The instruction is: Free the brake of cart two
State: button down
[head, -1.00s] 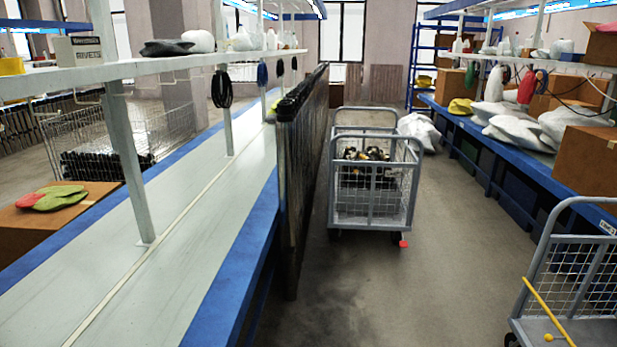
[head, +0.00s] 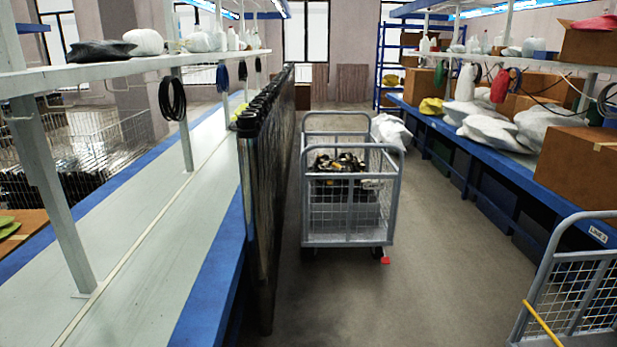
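A grey mesh-sided cart (head: 347,240) stands in the aisle ahead, holding black and yellow items (head: 338,165). A small red pedal (head: 385,261) shows by the wheel at its front right corner, near the floor. A second grey mesh cart (head: 583,268) is cut off at the lower right, with a yellow rod (head: 543,324) across it. I cannot read a number on either cart, so I cannot tell which is cart two. My gripper is not in view.
A long blue-edged bench (head: 216,275) runs along the left, with a row of dark upright tubes (head: 262,190) beside the cart. A blue bench (head: 505,165) with boxes and bags lines the right, bearing a "LANE 2" label (head: 597,234). Floor (head: 440,285) between the carts is clear.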

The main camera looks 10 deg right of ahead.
aim_at(384, 260)
jog(key=z, duration=0.35)
jog(key=i, duration=1.35)
jog(key=z, duration=1.3)
jog(key=i, duration=1.2)
